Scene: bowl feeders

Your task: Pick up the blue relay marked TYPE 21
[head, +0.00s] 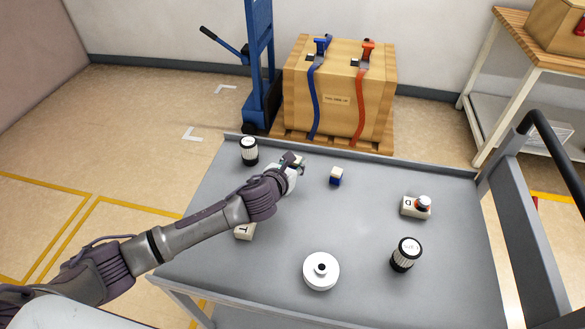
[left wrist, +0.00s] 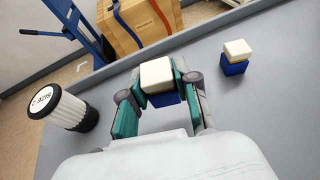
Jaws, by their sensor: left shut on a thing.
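A blue relay with a white top (left wrist: 156,76) is between the fingers of my left gripper (left wrist: 160,92) in the left wrist view. The gripper is shut on it; its white top faces up, and no marking on it can be read. In the head view my left gripper (head: 292,161) is over the far part of the grey cart top (head: 285,235) and mostly hides this relay. A second blue relay with a white top (head: 336,176) stands apart to the right; it also shows in the left wrist view (left wrist: 236,58). Its marking is not legible. My right gripper is not in view.
A black-and-white cylinder (head: 249,151) stands left of my gripper. A block marked T (head: 244,232) lies beside my forearm. A white round part (head: 321,272), another cylinder (head: 405,254) and a white block with a knob (head: 415,207) stand nearer and right. The cart's middle is clear.

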